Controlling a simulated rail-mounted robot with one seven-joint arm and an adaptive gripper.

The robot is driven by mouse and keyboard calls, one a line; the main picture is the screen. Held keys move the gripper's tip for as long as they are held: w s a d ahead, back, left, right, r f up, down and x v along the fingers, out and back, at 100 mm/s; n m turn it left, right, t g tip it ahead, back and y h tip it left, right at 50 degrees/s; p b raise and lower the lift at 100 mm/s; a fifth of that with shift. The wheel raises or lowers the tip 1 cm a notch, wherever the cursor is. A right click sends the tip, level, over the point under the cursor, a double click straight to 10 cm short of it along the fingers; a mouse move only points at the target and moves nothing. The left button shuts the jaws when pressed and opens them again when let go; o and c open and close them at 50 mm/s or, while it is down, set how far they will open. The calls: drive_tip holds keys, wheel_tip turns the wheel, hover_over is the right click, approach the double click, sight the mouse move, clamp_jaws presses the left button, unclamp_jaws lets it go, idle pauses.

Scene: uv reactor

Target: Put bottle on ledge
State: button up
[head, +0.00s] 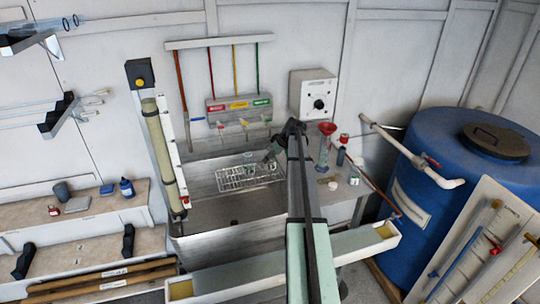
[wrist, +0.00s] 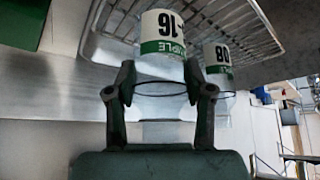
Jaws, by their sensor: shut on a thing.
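A clear bottle with a white and green label reading "16" (wrist: 162,30) stands between my gripper's fingers in the wrist view, at the wire rack (wrist: 108,22). My gripper (wrist: 158,80) is shut on this bottle. In the head view my gripper (head: 272,157) is over the wire rack (head: 235,180) in the metal sink, and my arm hides part of the area. A second similar bottle labelled "08" (wrist: 217,55) is just right of the held one. Which surface is the ledge is not clear; a counter (head: 345,203) lies right of the sink.
A red-topped funnel vessel (head: 326,140) and small containers stand on the right counter. A white pipe (head: 415,160) and blue tank (head: 455,190) are further right. Left shelves hold small bottles (head: 126,188). A vertical tube (head: 160,150) stands left of the sink.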

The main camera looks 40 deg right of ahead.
drive_tip(key=shift+w+f, duration=0.1)
drive_tip(key=shift+f, duration=0.05)
drive_tip(key=shift+f, duration=0.2)
drive_tip(key=o, duration=1)
drive_tip(key=shift+r, duration=0.15)
drive_tip(key=b+v, duration=0.4)
drive_tip(key=v, duration=0.8)
